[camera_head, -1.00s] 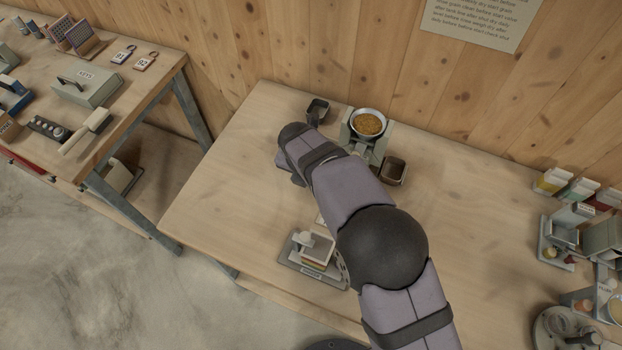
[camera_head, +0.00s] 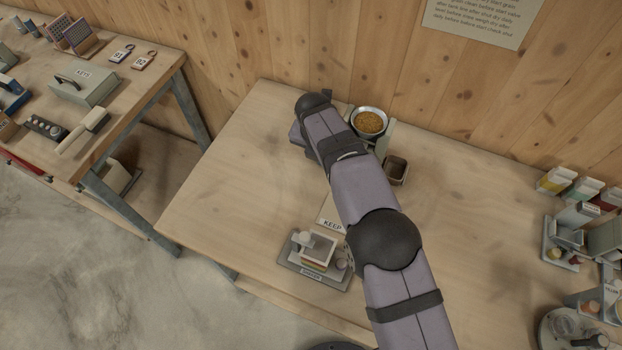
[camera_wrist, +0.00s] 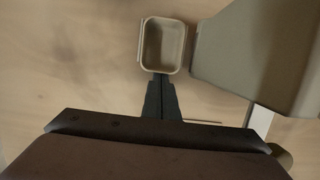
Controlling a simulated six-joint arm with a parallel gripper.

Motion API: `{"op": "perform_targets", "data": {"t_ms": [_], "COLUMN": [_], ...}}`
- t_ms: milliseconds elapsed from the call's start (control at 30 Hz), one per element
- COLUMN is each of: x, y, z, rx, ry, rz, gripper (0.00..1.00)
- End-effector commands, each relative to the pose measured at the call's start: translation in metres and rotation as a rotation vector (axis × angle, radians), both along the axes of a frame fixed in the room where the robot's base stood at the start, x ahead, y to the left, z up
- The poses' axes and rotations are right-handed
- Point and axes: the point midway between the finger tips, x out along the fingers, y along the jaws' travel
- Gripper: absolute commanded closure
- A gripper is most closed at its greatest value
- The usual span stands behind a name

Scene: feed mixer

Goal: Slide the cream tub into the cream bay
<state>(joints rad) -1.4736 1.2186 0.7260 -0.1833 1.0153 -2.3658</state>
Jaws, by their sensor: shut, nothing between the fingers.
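In the wrist view a pale beige, open-topped tub (camera_wrist: 164,46) with a rounded rectangular rim stands ahead of my gripper; I take it for the cream tub. My gripper (camera_wrist: 162,78) is shut and empty, its fingertips at the near wall of the tub, touching or almost touching. A thin upright edge (camera_wrist: 139,42) runs along the tub's left side, and a short piece lies close on its right; I cannot tell whether these belong to the cream bay. In the head view my arm hides the tub and the gripper.
The mixer body (camera_wrist: 252,50) stands close to the right of the tub. Its grain-filled bowl (camera_head: 369,122) shows in the head view, with a dark square container (camera_head: 396,170) on its right. A small stand (camera_head: 315,258) sits near the front edge. The table's left part is clear.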

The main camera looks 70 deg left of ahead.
Motion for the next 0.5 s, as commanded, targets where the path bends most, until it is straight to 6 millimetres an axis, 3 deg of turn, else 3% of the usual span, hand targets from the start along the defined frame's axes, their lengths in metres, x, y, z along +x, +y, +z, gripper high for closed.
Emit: {"op": "perform_targets", "data": {"t_ms": [500], "x": [-0.0070], "y": [-0.0058], "z": [0.0014], "rx": [0.000], "ry": [0.000], "rz": [0.001], "gripper": [1.00]}}
